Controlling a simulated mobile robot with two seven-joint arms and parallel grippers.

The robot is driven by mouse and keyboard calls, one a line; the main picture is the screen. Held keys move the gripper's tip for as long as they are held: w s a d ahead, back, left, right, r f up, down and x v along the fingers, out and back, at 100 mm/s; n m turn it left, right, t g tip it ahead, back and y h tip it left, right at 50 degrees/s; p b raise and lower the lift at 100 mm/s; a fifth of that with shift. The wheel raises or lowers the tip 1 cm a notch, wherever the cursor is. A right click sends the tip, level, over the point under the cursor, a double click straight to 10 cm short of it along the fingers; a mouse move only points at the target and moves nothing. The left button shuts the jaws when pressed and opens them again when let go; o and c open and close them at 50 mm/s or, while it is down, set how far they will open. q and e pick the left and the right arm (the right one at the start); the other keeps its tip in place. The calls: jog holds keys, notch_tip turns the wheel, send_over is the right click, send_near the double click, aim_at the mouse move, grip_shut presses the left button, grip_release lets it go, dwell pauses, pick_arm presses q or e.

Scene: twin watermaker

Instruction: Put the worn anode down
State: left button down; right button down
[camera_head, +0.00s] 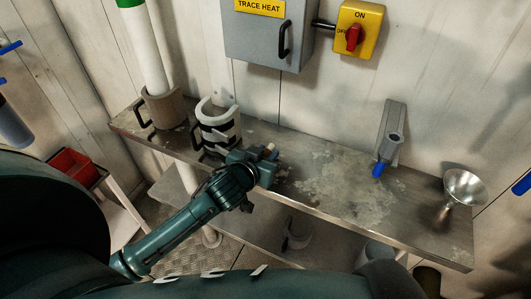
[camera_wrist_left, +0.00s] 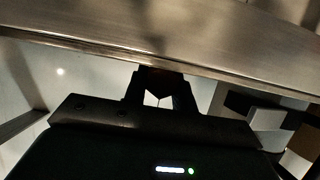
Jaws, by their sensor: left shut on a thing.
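My left gripper (camera_head: 262,160) comes in from the lower left and is over the front edge of the metal bench (camera_head: 345,192). It is shut on a small brownish piece, which I take to be the worn anode (camera_head: 270,149). Only its tip shows past the fingers, and I cannot tell whether it touches the bench top. In the left wrist view the two fingers (camera_wrist_left: 160,92) are dark, with the bench edge (camera_wrist_left: 225,68) just beyond them. The held piece is hardly distinguishable there. My right gripper is not in view.
A black-and-white banded holder (camera_head: 218,128) and a brown mug-like holder (camera_head: 163,108) with a white tube stand left of the gripper. A grey bracket with a blue tip (camera_head: 391,135) and a metal funnel (camera_head: 463,187) are to the right. The bench middle is clear.

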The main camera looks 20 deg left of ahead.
pick_arm(q)
jog(key=c, duration=1.1)
grip_release()
jog(key=shift+c, duration=0.2)
